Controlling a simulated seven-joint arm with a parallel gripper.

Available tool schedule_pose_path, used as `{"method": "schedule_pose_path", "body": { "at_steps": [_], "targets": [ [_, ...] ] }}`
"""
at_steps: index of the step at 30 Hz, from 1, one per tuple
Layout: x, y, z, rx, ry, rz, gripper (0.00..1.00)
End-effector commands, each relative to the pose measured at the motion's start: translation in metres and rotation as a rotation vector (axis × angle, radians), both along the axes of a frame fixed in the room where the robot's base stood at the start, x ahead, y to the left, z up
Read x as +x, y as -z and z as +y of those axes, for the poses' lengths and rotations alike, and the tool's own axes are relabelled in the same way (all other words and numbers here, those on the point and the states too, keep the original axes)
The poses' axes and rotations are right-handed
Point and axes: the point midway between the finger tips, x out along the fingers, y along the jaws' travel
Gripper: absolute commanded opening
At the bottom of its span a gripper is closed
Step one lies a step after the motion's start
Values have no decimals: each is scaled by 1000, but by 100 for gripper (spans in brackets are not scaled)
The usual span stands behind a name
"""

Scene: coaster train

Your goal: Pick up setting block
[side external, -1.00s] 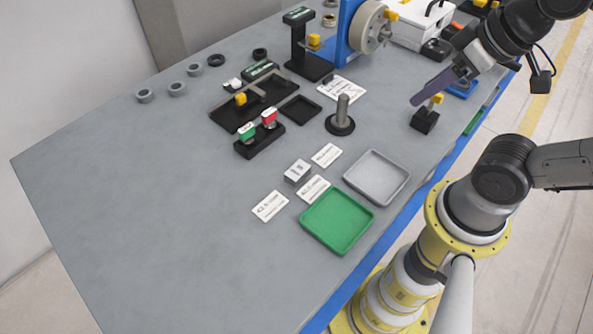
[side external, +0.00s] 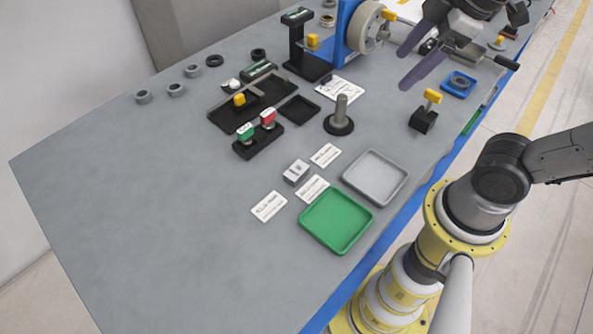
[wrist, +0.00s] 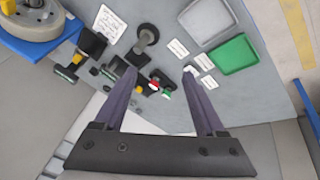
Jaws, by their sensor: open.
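A small light grey block with markings on top, which looks like the setting block (side external: 296,172), sits on the table among white label cards, left of the grey tray. In the wrist view it is not clearly told apart from the cards by the right finger. My gripper (side external: 402,71) is in the air over the far right part of the table, well away from the block. Its two long purple fingers are apart with nothing between them. In the wrist view the open gripper (wrist: 159,72) points toward the table items.
A green tray (side external: 337,221) and a grey tray (side external: 376,178) lie near the block. A black-based upright post (side external: 340,118), a black yellow-topped block (side external: 424,115) and a red and green button unit (side external: 258,135) stand farther back. The left table area is bare.

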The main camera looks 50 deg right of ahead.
Motion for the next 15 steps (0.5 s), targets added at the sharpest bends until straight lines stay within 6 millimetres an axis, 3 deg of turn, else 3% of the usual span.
{"method": "schedule_pose_path", "body": {
  "at_steps": [5,9,15],
  "targets": [
    [56,0,40,-128,-436,125,72],
    [92,19,83,-190,-720,221,72],
    [112,57,135,-218,-898,330,72]
  ]
}}
